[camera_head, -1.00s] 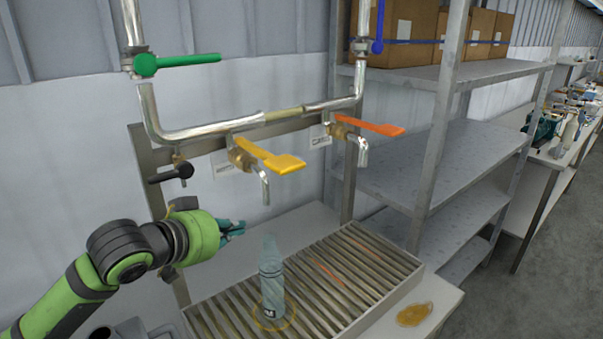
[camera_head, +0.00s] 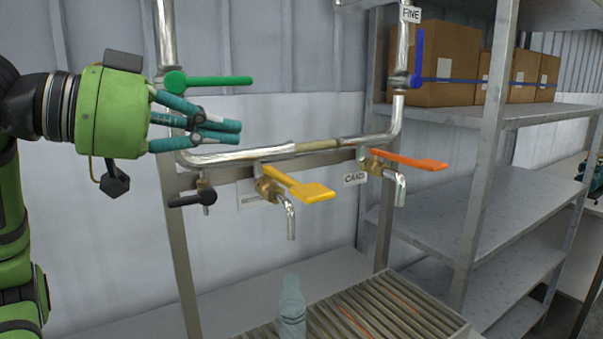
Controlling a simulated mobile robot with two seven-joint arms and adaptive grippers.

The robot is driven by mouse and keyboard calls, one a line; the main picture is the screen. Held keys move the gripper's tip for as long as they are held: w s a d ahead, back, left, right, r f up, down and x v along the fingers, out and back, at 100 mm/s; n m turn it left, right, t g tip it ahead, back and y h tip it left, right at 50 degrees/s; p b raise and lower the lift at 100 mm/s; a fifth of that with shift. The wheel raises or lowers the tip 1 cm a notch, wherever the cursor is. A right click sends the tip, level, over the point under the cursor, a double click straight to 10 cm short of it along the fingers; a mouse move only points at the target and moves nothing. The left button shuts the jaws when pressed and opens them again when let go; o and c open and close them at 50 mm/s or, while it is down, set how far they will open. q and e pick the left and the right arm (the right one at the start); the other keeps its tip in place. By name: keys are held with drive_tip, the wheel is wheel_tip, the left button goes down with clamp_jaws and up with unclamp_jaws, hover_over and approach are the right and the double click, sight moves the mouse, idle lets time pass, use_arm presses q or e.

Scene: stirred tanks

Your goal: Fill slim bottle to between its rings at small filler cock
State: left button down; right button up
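The slim bottle (camera_head: 292,308), pale blue-green, stands upright on the slatted drip grate, its base cut off by the frame's lower edge. Above it is a brass cock with a yellow lever (camera_head: 305,190) and a down-turned spout (camera_head: 291,222). To its right is a cock with an orange lever (camera_head: 415,161); a tag beside it reads "CANS". A small black-handled cock (camera_head: 192,198) is at the left. I cannot read which is the small filler cock. My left gripper (camera_head: 240,131) is shut and empty, in front of the pipe below the green lever. My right gripper is out of view.
A green lever (camera_head: 210,81) lies across the left upright pipe. A blue lever (camera_head: 418,58) stands along the right pipe, under a "FINE" tag. Metal shelving (camera_head: 490,150) with cardboard boxes (camera_head: 440,65) is at the right. The grate (camera_head: 395,310) right of the bottle is clear.

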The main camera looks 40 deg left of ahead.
use_arm(q)
drive_tip(key=p, duration=0.4)
hover_over(295, 191)
drive_tip(key=f, duration=0.2)
wheel_tip(295, 191, down, 3)
drive_tip(key=shift+d+r+b, duration=0.1)
drive_tip(key=shift+b, duration=0.2)
drive_tip(key=shift+f, duration=0.85)
